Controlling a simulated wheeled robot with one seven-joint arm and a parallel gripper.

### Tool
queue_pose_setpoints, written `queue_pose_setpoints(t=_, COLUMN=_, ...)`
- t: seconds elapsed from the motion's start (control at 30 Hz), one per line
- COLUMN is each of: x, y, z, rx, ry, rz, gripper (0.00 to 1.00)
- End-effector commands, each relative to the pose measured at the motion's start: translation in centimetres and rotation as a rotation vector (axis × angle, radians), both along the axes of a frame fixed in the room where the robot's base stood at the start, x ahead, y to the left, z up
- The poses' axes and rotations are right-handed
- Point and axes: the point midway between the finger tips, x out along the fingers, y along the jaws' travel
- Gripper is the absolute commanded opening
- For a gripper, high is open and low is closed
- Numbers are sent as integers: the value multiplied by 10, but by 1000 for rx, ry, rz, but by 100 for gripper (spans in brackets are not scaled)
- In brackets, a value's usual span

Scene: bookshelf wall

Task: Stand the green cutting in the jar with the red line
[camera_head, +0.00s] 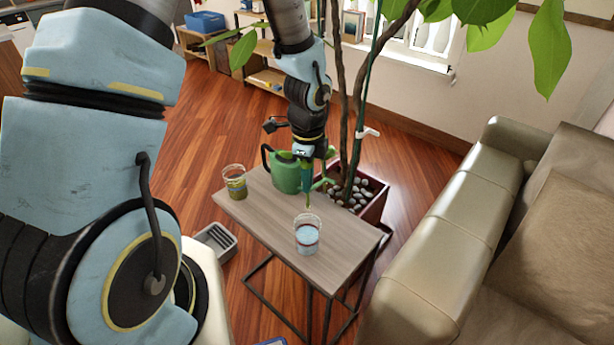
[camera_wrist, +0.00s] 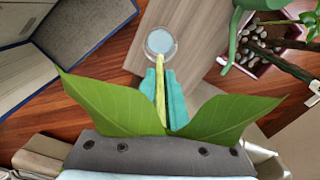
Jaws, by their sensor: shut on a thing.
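My gripper (camera_head: 308,178) is shut on the green cutting and points down over the table. In the wrist view its teal fingers (camera_wrist: 165,95) close around the pale stem, with two broad leaves of the cutting (camera_wrist: 108,108) spread near the camera. The stem's lower end (camera_head: 308,199) shows just above a clear jar of bluish water (camera_head: 307,238), which seems to carry a thin reddish line. In the wrist view the stem tip overlaps the near rim of this jar (camera_wrist: 161,43); I cannot tell whether it is inside. Another jar (camera_head: 235,187) with olive-yellow contents stands at the left.
The wooden side table (camera_head: 340,258) is clear at its front right. A beige sofa (camera_head: 440,235) is at the right.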

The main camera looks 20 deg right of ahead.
Motion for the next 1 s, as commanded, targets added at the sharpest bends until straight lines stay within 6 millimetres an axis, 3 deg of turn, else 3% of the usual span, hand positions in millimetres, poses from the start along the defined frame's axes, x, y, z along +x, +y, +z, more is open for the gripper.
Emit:
queue_pose_setpoints(t=0.5, x=1, y=0, z=-48, rx=0, ry=0, rz=4, gripper=0)
queue_pose_setpoints(t=1.0, x=1, y=0, z=-55, rx=0, ry=0, rz=5, gripper=0)
